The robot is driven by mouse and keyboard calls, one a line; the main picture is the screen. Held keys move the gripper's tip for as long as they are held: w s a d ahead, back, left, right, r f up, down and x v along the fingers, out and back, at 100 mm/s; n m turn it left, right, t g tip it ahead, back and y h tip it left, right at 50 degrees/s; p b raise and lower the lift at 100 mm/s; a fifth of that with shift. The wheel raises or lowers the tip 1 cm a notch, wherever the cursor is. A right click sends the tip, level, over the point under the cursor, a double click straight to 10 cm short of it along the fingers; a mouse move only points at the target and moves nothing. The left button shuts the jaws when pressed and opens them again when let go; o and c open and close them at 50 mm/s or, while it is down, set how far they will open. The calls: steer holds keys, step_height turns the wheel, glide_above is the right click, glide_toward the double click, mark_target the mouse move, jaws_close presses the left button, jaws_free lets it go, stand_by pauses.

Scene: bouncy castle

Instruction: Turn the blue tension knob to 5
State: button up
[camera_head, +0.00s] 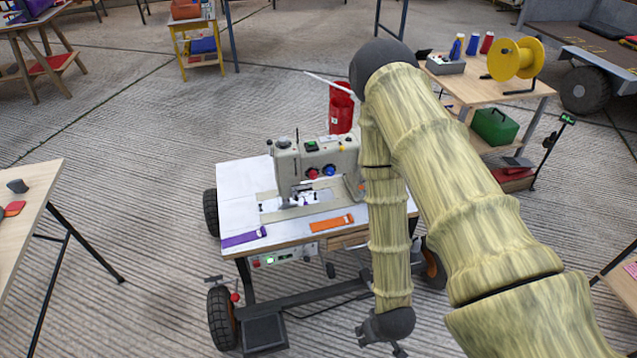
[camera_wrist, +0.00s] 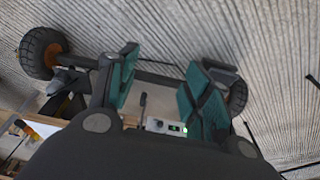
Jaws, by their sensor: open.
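The blue tension knob (camera_head: 328,171) is on the front face of the sewing machine (camera_head: 312,155), just right of a red knob (camera_head: 312,173). The machine stands on a wheeled table. The number that the blue knob points to is too small to read. My gripper (camera_head: 386,345) hangs low in front of the table's right side, well below and apart from the knob. In the wrist view my gripper (camera_wrist: 157,90) is open, with green pads apart and nothing between them. The wrist view does not show the blue knob.
The wheeled table (camera_head: 225,190) carries a purple strip (camera_head: 243,237) and an orange strip (camera_head: 332,223) at its front. A red container (camera_head: 341,108) is behind the machine. A control box (camera_head: 283,258) hangs under the table edge. A wooden table (camera_head: 25,190) stands at left; floor between is clear.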

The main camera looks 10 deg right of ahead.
steer(key=w+d+f+t+b, duration=0.1)
steer(key=w+f+t+b, duration=0.15)
steer(key=w, duration=0.45)
steer(key=w+f+t+b, duration=0.1)
steer(key=w+t+b, duration=0.15)
steer(key=w, duration=0.55)
steer(key=n+t+b, duration=0.3)
steer(key=t+b, duration=0.7)
steer(key=b, duration=0.7)
glide_toward(331, 174)
steer(key=shift+y, duration=0.3)
steer(key=w+b, duration=0.2)
steer(key=w, duration=0.6)
steer(key=shift+w+f, duration=0.1)
steer(key=shift+w, duration=0.3)
steer(key=c, duration=1)
